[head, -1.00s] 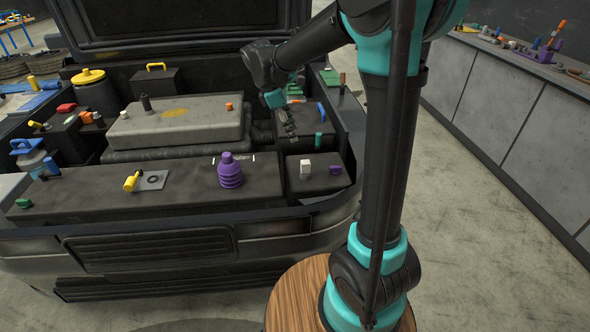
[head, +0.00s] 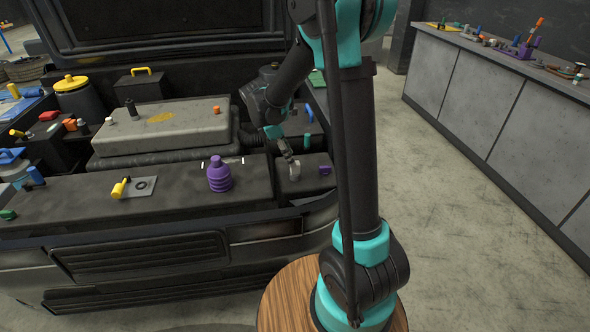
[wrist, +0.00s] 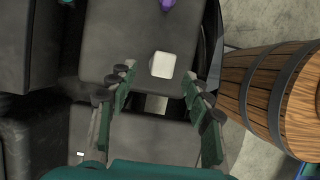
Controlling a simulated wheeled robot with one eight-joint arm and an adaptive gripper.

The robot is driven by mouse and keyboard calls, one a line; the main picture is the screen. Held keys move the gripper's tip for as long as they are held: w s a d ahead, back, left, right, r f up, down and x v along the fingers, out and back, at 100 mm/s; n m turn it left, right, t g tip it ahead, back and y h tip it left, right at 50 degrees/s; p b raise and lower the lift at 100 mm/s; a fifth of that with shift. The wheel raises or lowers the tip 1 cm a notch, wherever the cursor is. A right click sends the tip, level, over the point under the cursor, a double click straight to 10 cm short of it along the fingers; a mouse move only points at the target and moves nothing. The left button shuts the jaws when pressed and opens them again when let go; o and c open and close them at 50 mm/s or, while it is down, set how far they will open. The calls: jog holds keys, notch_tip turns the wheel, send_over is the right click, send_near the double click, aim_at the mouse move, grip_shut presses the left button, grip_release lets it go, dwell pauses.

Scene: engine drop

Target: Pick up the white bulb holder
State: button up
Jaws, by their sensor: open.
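The white bulb holder (wrist: 162,65) is a small pale block on the dark front-right box of the engine bay. In the wrist view it lies just beyond my fingertips, nearly centred between them. My gripper (wrist: 159,82) is open and empty, with one finger on each side. In the head view my gripper (head: 288,153) is low at the box, and the bulb holder (head: 295,171) shows right below its fingers, partly covered. I cannot tell how much height is left between them.
A purple part (head: 325,170) lies on the same box, right of the bulb holder. A purple ribbed bottle (head: 218,174) stands to the left on the front panel. A grey engine cover (head: 165,128) lies behind. The workbench (head: 500,90) is away to the right.

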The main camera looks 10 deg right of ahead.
aim_at(295, 170)
jog(key=shift+s+x, duration=0.2)
jog(key=shift+x, duration=2.4)
jog(key=shift+d+r, duration=0.1)
jog(key=shift+d, duration=0.05)
grip_shut()
